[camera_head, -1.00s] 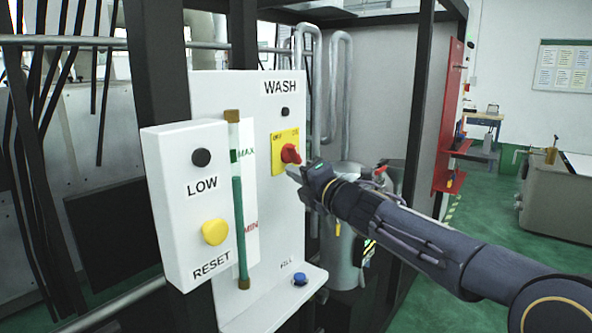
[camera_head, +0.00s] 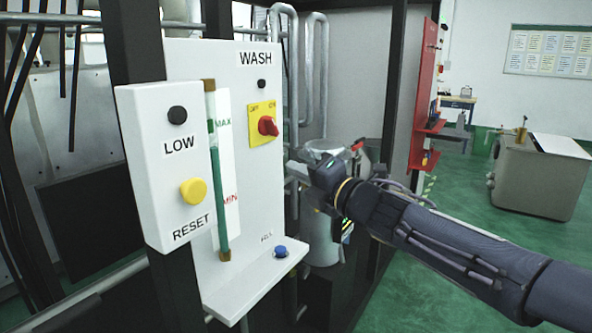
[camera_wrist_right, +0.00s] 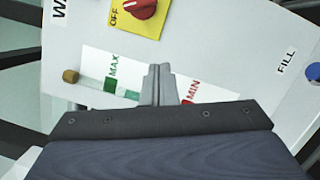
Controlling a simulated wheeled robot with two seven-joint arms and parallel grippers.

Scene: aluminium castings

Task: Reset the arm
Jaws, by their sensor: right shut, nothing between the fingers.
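My right gripper (camera_head: 298,168) is shut and empty, in front of the wash panel's right edge and apart from the red knob. It also shows in the right wrist view (camera_wrist_right: 158,72), with its fingers together. The red knob (camera_head: 267,126) sits on a yellow plate on the wash panel (camera_head: 250,190), right of the level gauge (camera_head: 217,190). The knob also shows at the top of the right wrist view (camera_wrist_right: 140,8). A yellow RESET button (camera_head: 193,192) is on the white box at left, under a dark LOW lamp (camera_head: 177,115). My left gripper is not in view.
A blue FILL button (camera_head: 280,252) is on the panel's lower ledge. A metal tank (camera_head: 322,235) and pipes stand behind my right gripper. A dark frame post (camera_head: 392,110) and red shelf panel (camera_head: 425,90) stand further right. Green floor is open at right.

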